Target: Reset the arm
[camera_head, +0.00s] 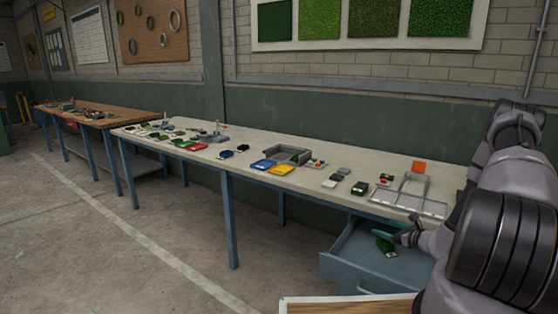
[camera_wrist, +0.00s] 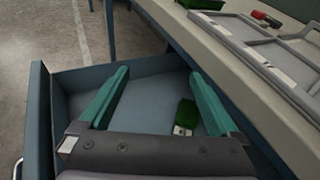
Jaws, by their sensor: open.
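My gripper (camera_wrist: 158,100) is open, its two green fingers spread apart above the inside of an open blue-grey drawer (camera_wrist: 66,88). In the wrist view a small green item with a pale end (camera_wrist: 185,115) lies on the drawer floor, seen between the fingers near the right one; nothing is held. In the head view my arm comes in from the right, and my gripper (camera_head: 403,233) is over the open drawer (camera_head: 345,262), with the green item (camera_head: 386,247) below it.
A long pale workbench (camera_head: 240,180) stands above the drawer, with a grey frame tray (camera_head: 409,196), a grey open box (camera_head: 288,154), a yellow case (camera_head: 281,169) and several small items. A wooden bench (camera_head: 90,113) stands at far left. The concrete floor (camera_head: 110,240) in front is clear.

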